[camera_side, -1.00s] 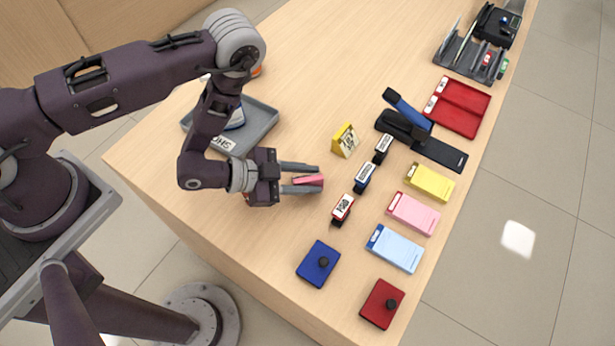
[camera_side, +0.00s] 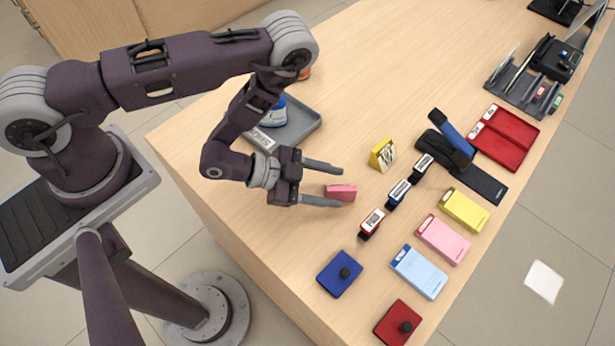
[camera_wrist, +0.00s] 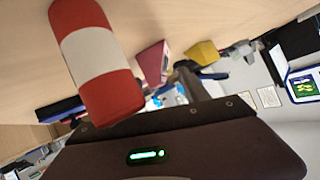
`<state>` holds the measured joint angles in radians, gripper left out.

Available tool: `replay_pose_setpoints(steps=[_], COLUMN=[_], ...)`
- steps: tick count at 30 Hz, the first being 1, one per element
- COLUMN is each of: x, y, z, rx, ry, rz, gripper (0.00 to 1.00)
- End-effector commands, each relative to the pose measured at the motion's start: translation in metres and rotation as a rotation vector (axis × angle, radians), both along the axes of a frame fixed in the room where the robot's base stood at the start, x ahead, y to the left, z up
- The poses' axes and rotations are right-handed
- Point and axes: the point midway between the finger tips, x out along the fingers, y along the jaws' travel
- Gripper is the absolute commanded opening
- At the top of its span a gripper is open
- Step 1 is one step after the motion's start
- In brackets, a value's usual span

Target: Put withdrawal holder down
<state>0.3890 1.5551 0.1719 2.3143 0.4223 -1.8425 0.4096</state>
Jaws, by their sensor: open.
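A small pink holder (camera_side: 341,192), which I take to be the withdrawal holder, appears to rest on the wooden counter. My gripper (camera_side: 340,187) is open, its two grey fingers spread apart. The holder lies at the fingertips, nearer the lower finger in the side view; whether that finger touches it I cannot tell. The pink holder also shows in the wrist view (camera_wrist: 153,62), beyond the dark gripper body. A yellow holder (camera_side: 384,155) with dark print stands just beyond it, to the upper right.
Red (camera_side: 371,223), blue (camera_side: 398,193) and black (camera_side: 423,166) stamps stand right of the holder. Yellow, pink and light blue (camera_side: 419,272) pads lie along the front edge. A grey tray (camera_side: 305,127) sits behind my arm. A red-and-white object (camera_wrist: 92,55) fills the wrist view's upper left.

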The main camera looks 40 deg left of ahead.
Motion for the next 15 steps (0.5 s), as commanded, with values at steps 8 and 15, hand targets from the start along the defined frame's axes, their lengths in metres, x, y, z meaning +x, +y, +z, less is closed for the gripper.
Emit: replay_pose_setpoints(steps=[8, 15], x=[-0.038, -0.055], y=[0.039, 0.054], z=[0.022, 0.03], rx=[0.004, 0.008], ry=[0.014, 0.026], rz=[0.013, 0.014], gripper=[0.54, 0.54])
